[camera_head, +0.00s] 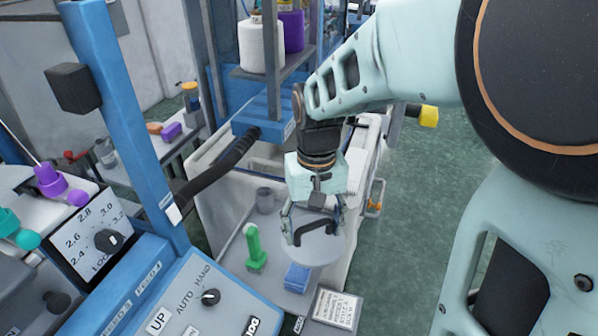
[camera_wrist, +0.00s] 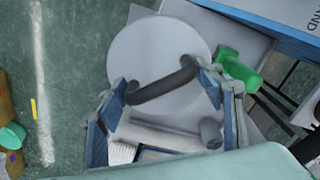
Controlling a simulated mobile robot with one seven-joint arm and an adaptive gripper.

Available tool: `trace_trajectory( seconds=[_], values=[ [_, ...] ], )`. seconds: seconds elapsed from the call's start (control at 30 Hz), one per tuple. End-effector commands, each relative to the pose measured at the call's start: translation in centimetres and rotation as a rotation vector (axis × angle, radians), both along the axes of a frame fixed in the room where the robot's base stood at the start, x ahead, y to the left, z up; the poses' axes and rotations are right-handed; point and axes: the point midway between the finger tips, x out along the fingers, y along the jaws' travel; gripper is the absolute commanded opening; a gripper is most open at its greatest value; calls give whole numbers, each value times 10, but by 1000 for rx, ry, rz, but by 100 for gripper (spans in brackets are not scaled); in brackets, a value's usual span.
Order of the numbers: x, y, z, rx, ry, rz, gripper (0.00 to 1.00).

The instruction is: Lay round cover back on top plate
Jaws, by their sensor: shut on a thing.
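The round cover (camera_head: 322,250) is a pale grey disc with a dark bar handle (camera_head: 316,230). My gripper (camera_head: 315,222) is shut on that handle, one finger at each end. The cover hangs below the gripper, over the right part of a light grey tray-like surface (camera_head: 236,274). In the wrist view the cover (camera_wrist: 150,50) fills the upper middle, with the handle (camera_wrist: 162,82) between the fingers (camera_wrist: 167,86). The cover hides part of what lies under it. I cannot tell for certain which surface is the top plate.
A green-handled tool (camera_head: 254,248), a blue block (camera_head: 297,277) and a dark grey cup (camera_head: 265,200) stand on the grey surface. A labelled card (camera_head: 336,307) lies at its front. The blue control panel (camera_head: 200,300) and a blue post (camera_head: 125,120) stand left. Green floor is open right.

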Motion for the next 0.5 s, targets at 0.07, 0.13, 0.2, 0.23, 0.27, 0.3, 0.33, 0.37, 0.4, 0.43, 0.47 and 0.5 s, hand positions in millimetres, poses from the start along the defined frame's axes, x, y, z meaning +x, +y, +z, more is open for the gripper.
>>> trace_trajectory(
  seconds=[0.07,0.13,0.2,0.23,0.27,0.3,0.33,0.37,0.4,0.43,0.47,0.5],
  values=[
    [15,3,-10,-2,1,0,27],
    [29,7,-17,-2,1,0,27],
    [43,10,-22,-1,1,-1,27],
    [49,12,-25,-2,1,-1,27],
    [55,13,-28,-2,1,0,27],
    [63,15,-31,-2,1,0,27],
    [69,16,-34,-2,1,-1,27],
    [75,18,-36,-1,0,-1,27],
    [82,19,-43,-2,1,-2,27],
    [86,20,-53,-2,1,-1,27],
    [91,21,-60,-2,1,-1,27],
    [97,23,-66,-2,1,0,27]
  ],
)
